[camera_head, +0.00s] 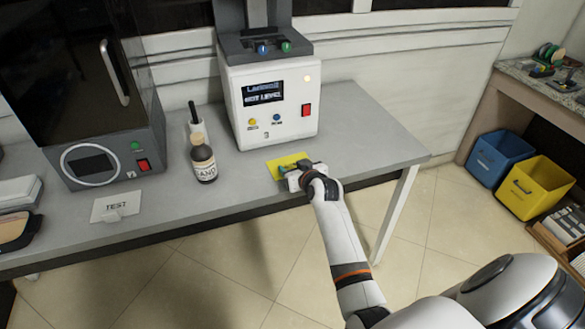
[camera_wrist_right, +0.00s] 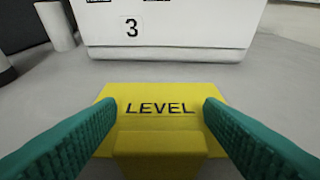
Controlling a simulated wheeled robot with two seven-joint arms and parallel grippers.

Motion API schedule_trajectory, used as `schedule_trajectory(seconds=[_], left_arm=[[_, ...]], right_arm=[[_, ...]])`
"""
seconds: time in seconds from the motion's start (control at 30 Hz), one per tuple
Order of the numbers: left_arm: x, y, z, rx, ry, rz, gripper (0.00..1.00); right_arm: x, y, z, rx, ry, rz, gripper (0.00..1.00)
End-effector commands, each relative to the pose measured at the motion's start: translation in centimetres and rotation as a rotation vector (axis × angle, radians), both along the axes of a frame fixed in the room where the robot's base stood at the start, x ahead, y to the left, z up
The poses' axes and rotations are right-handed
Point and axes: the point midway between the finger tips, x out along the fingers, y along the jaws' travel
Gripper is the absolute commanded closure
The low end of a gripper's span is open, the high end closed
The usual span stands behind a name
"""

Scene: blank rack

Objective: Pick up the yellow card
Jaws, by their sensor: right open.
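The yellow card (camera_head: 284,162) lies on the grey table in front of the white machine. In the right wrist view the yellow card (camera_wrist_right: 160,92) reads "LEVEL" and has a raised yellow block at its near side. My right gripper (camera_head: 291,169) is over the near part of the card. In the wrist view the green fingers of my right gripper (camera_wrist_right: 160,120) are open, one on each side of the yellow block, and I cannot tell whether they touch it. My left gripper is not in view.
The white machine (camera_head: 272,100), marked 3, stands just behind the card on the table (camera_head: 370,135). A dark bottle (camera_head: 203,160) and a white "TEST" card (camera_head: 116,205) are to the left. A black oven-like device (camera_head: 95,110) stands further left. The table's right end is clear.

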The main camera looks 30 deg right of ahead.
Motion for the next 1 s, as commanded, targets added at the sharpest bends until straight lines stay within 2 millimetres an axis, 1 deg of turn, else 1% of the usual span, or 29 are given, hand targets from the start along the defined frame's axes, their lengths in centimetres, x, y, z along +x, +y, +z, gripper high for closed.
schedule_trajectory(seconds=[0.17, 0.27, 0.3, 0.47, 0.67, 0.77, 0.87, 1.0], left_arm=[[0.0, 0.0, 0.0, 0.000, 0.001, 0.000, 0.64], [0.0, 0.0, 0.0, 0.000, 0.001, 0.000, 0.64], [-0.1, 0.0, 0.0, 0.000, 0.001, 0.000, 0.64], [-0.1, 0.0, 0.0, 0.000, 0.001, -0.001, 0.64], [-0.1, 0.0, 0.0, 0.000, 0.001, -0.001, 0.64], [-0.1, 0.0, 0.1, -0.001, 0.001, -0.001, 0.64], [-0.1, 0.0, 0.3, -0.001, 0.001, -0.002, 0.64], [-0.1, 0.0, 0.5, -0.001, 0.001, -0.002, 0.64]], right_arm=[[0.0, 0.0, 0.0, 0.000, -0.001, 0.000, 0.38], [0.0, 0.0, 0.0, 0.000, -0.001, 0.000, 0.53], [0.0, 0.0, 0.0, 0.000, -0.001, 0.000, 0.59], [0.0, 0.0, 0.0, 0.000, -0.001, 0.000, 0.86], [0.0, 0.0, 0.1, 0.000, -0.001, 0.000, 0.86], [0.0, 0.0, 0.6, -0.001, -0.003, 0.000, 0.86], [0.1, 0.0, 1.9, -0.002, -0.005, 0.000, 0.86], [0.1, 0.0, 4.9, -0.002, -0.008, 0.000, 0.86]])
